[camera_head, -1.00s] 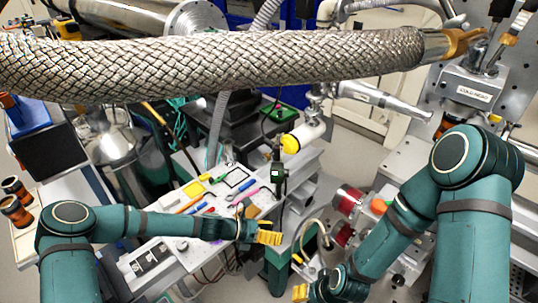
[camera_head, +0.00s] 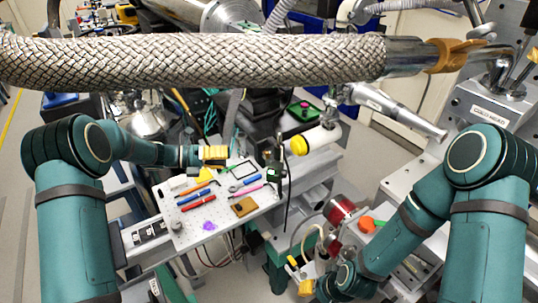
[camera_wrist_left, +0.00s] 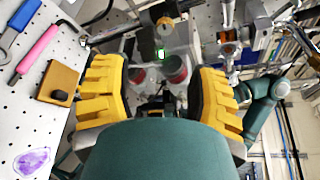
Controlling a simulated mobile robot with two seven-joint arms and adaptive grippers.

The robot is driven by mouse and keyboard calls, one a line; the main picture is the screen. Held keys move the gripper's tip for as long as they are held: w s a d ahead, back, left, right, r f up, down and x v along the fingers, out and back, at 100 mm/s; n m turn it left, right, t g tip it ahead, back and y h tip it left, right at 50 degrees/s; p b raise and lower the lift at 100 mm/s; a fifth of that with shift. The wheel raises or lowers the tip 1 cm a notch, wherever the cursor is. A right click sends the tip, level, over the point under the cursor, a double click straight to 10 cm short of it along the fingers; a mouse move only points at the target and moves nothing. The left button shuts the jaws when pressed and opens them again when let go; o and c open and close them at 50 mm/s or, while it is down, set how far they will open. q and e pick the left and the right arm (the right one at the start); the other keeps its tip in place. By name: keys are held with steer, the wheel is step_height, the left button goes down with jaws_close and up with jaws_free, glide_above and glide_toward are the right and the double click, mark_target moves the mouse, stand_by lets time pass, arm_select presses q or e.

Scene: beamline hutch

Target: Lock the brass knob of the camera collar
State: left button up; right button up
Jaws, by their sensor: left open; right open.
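The white cylinder with a yellow end (camera_head: 315,140), which looks like the camera, lies beyond the perforated board in the head view. I cannot make out its collar or a brass knob there. A small round brass-coloured piece (camera_wrist_left: 165,22) shows at the top middle of the left wrist view; I cannot tell if it is the collar's knob. My left gripper (camera_head: 213,155) is open and empty above the far left of the board, left of the cylinder. Its two yellow fingers stand wide apart in the left wrist view (camera_wrist_left: 157,92). My right gripper (camera_head: 306,287) is low at front centre, open.
The perforated board (camera_head: 190,238) carries pens, tools, a brown block (camera_head: 243,206) and a purple patch (camera_head: 209,226). A dark green upright device (camera_head: 274,168) stands at its right edge. A braided hose (camera_head: 200,60) crosses overhead. Red-ended cylinders (camera_head: 342,210) stand near my right arm.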

mark_target(263, 155)
arm_select(q)
steer(key=x, duration=0.8)
steer(key=r+x, duration=0.1)
steer(key=x, duration=0.4)
steer(key=shift+w, duration=0.3)
jaws_close()
